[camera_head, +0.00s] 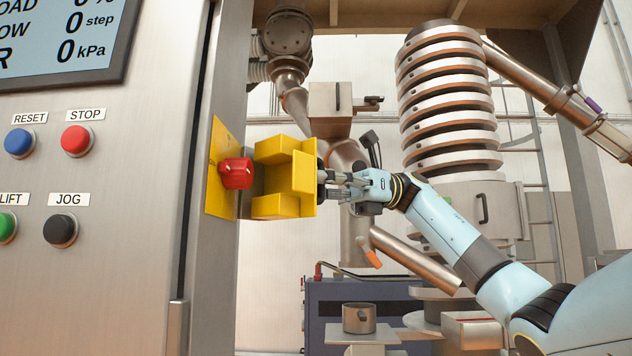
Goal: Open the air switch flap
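A yellow plate (217,150) is fixed to the side of the metal cabinet, with a red switch knob (237,173) standing out from it. A yellow box-shaped flap (304,184) stands out to the right of the knob, and the knob is uncovered on the side facing me. My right gripper (328,184) comes in from the right, its fingertips close to the flap's right side. Dark fingertips are partly hidden at the flap's edge, so contact and finger opening are unclear. My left gripper is not in view.
The cabinet (110,250) fills the left, with a display (60,40) and several buttons. A large ringed metal column (450,110) stands behind my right arm. A dark blue cart (330,305) and a small metal pot (359,318) are below. Space beneath the flap is clear.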

